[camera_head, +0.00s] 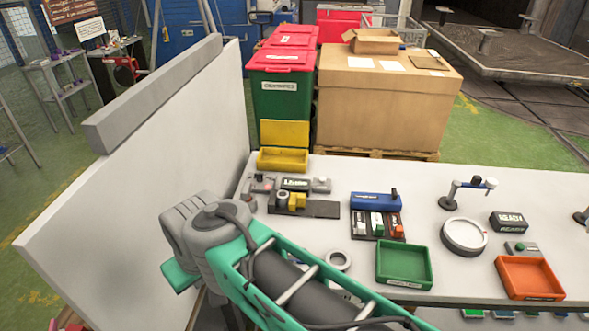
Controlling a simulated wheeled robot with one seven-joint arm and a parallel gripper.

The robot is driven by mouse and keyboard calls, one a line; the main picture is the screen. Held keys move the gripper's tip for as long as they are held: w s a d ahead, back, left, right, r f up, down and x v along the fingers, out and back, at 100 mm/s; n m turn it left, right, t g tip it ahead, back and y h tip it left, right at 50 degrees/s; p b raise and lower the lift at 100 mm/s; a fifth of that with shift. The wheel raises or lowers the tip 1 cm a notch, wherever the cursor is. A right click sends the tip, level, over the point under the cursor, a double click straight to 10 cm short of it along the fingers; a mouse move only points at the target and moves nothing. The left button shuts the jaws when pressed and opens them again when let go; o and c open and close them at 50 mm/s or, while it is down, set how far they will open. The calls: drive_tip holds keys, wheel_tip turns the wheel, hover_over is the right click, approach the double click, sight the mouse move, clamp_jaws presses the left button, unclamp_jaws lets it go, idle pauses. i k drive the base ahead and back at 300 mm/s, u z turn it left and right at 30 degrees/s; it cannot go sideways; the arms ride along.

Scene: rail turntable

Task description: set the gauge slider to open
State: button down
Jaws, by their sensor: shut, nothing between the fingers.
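A dark flat rail (318,209) lies at the left of the white table, with a yellow block (297,200) and a small round dial-like part (283,200) near its left end. It looks like the gauge slider, but I cannot read any open or closed marks. Behind it is a grey device (319,185) with a small dark display and a red-and-grey part at its left. My arm crosses the front of the picture, with its grey joint left of the rail. My gripper does not show, so its place relative to the slider is hidden.
A tall white panel (150,170) stands left of my arm. The table (345,170) also holds a blue unit (374,201), a green tray (404,265), an orange tray (530,278), a round white dish (464,236) and a yellow bin (283,160). A large cardboard box (380,105) stands behind.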

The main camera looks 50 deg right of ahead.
sight(298, 200)
drive_tip(key=z, duration=1.4)
